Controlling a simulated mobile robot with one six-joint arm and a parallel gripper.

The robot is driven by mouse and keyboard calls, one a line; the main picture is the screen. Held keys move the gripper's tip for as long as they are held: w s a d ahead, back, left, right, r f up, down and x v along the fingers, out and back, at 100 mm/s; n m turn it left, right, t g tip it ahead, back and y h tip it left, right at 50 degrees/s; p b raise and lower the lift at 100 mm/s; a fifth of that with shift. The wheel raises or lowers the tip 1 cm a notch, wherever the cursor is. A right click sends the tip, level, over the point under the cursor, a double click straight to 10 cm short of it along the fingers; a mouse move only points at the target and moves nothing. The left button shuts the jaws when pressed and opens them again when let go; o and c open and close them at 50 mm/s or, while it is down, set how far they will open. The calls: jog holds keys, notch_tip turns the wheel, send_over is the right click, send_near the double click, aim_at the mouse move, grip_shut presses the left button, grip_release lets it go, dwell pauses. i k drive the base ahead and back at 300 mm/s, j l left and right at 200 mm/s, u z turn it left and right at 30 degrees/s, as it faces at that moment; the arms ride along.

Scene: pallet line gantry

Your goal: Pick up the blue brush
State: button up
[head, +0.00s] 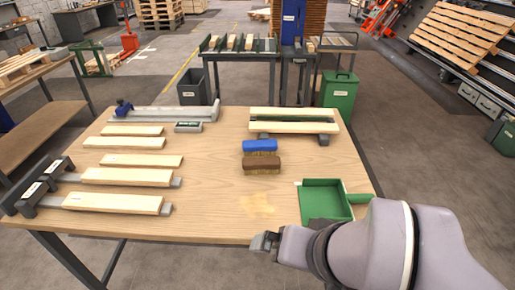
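The blue brush (260,145) lies on the wooden workbench (215,215), right of the middle, with its tan bristles facing the near side. A brown brush (261,162) lies directly in front of it, very close; I cannot tell whether they touch. My gripper (262,242) is at the near edge of the bench, well short of both brushes and apart from them. Its fingers are small and seen from the side, so I cannot tell whether it is open or shut.
A green dustpan (325,200) lies on the right, beside my arm. A pale dust patch (257,204) lies between the brushes and my gripper. Wooden slats (113,202) and a clamp (165,114) fill the left. A slatted wooden piece (293,114) lies behind the brushes.

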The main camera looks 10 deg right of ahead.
aim_at(265, 147)
jog(key=i+j+u, duration=0.1)
jog(key=i+j, duration=0.15)
jog(key=i, duration=0.2)
jog(key=i+j+u, duration=0.1)
jog(key=i, duration=0.35)
